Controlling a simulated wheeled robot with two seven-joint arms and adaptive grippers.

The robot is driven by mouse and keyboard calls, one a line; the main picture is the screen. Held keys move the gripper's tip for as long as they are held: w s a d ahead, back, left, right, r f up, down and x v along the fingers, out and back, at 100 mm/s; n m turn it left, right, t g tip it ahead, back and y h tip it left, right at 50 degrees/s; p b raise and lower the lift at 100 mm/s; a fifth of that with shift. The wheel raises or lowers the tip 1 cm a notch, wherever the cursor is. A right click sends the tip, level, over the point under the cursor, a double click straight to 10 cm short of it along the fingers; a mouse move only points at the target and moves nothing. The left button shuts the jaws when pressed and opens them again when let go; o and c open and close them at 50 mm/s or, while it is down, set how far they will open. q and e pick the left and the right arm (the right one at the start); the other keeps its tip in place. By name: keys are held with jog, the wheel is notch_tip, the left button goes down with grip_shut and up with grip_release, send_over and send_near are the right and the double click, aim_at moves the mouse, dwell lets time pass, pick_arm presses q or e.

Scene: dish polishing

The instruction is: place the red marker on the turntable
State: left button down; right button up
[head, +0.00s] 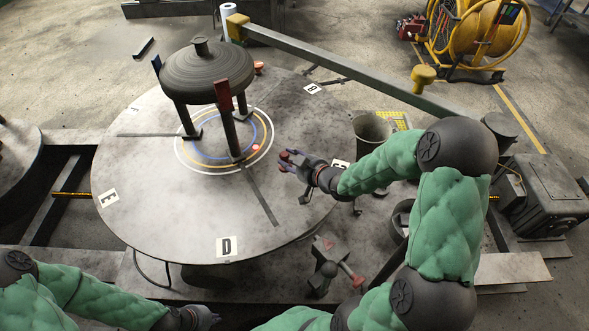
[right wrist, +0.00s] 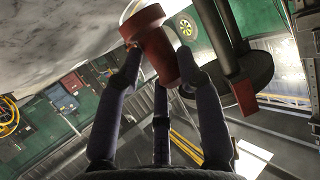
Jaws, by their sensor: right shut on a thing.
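The turntable (head: 150,215) is a large round grey disc with lettered tags near its rim. Coloured rings surround its middle, where a dark domed dish (head: 207,72) stands raised on posts. My right gripper (head: 290,160) is above the turntable, right of the rings. In the right wrist view its fingers (right wrist: 160,85) are shut on the red marker (right wrist: 154,42), a red cylinder with a wider flange at one end. A small red-orange piece (head: 257,148) sits by the rings, and another (head: 259,66) is behind the dish. My left gripper (head: 203,316) is low at the bottom edge, its fingers unclear.
A grey beam (head: 330,65) with yellow blocks runs behind the turntable. A dark open bin (head: 372,130) stands to the right. A small stand with a red-tipped handle (head: 338,262) is at the front right. The turntable's front left is clear.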

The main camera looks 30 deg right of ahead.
jog(key=shift+w+d+f+b, duration=0.2)
jog(key=shift+w+d+f, duration=0.1)
jog(key=shift+d+f, duration=0.25)
jog(key=shift+w+d+f+b, duration=0.15)
jog(key=shift+w+d+f, duration=0.2)
jog(key=shift+f, duration=0.35)
jog(key=f, duration=0.1)
jog(key=f+b, duration=0.2)
jog(key=shift+w+d+f, duration=0.15)
jog(key=shift+d+f, duration=0.1)
jog(key=shift+f, duration=0.15)
jog(key=shift+r, duration=0.1)
jog(key=o, duration=1.2)
